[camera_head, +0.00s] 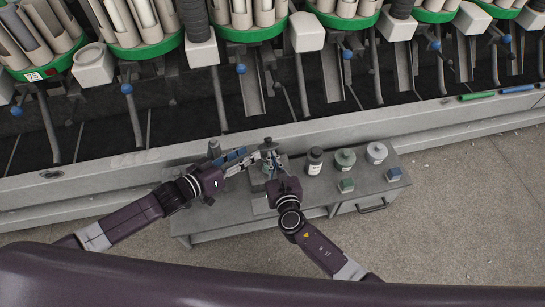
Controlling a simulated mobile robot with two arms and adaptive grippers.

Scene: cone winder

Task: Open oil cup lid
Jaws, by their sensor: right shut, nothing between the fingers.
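A small dark-lidded thing, likely the oil cup (268,144), stands near the back edge of a low grey bench (225,215). Its lower part is hidden by my grippers, and I cannot tell how far its lid is open. My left gripper (253,157) reaches in from the left with its fingers beside the cup; whether they touch or hold it is unclear. My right gripper (271,164) comes from below, its fingers shut and empty just in front of the cup. The two grippers are close together.
A dark bottle (315,161), a green-banded pot (345,159) and a grey pot (376,152) stand right of the cup. The winder (330,122) runs behind. Bare floor (470,210) is at right.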

